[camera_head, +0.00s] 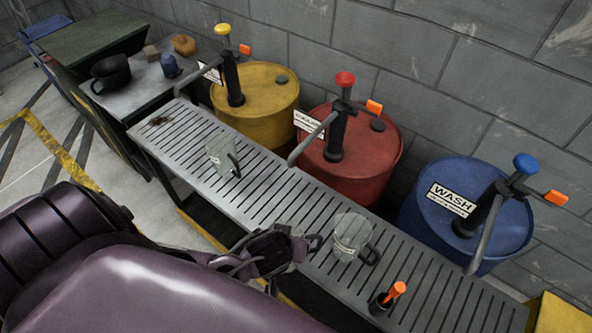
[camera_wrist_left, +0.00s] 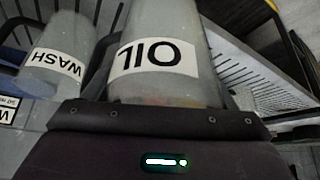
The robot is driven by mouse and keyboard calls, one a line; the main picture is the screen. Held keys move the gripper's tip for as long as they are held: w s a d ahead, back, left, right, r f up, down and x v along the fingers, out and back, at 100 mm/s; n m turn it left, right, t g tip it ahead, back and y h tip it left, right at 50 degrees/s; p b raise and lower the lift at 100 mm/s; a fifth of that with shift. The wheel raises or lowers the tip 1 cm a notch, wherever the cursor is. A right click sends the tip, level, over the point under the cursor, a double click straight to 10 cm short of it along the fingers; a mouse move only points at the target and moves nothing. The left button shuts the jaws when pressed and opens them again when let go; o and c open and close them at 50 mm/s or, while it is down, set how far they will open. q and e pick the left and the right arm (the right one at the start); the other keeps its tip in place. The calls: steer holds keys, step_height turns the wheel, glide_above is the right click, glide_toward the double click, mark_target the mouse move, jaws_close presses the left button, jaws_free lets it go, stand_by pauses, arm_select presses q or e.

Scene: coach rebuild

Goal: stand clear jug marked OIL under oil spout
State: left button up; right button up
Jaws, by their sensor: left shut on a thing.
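The clear jug marked OIL (camera_wrist_left: 160,55) fills the middle of the left wrist view, its label upside down. My left gripper (camera_head: 290,248) is shut on it over the slatted bench (camera_head: 345,282); in the head view the jug is mostly hidden by the gripper. Whether its base touches the slats I cannot tell. The yellow drum (camera_head: 262,90) has a pump with a spout (camera_head: 190,82) reaching over the bench's far left end; its label is too small to read. The red drum's spout (camera_head: 305,147) points over the bench's middle. My right gripper is not in view.
A clear jug (camera_head: 350,232) stands right of my gripper; the WASH jug (camera_wrist_left: 60,50) shows in the wrist view. Another clear jug (camera_head: 220,153) stands farther left. The blue WASH drum (camera_head: 420,222) is at right.

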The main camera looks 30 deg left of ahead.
arm_select(q)
steer(key=shift+w+a+f, duration=0.1)
steer(key=shift+w+a, duration=0.1)
steer(key=shift+a, duration=0.2)
steer(key=w+a+f+p, duration=0.1)
steer(key=w, duration=0.3)
steer(key=w+a+f+p, duration=0.1)
steer(key=w+a+p, duration=0.1)
steer(key=w, duration=0.3)
steer(key=w+a+f+p, duration=0.1)
steer(key=w+a+p, duration=0.1)
steer(key=w, duration=0.3)
steer(key=shift+w+a, duration=0.1)
steer(key=shift+a, duration=0.1)
steer(key=shift+f, duration=0.15)
steer(key=shift+f, duration=0.1)
steer(key=o, duration=1)
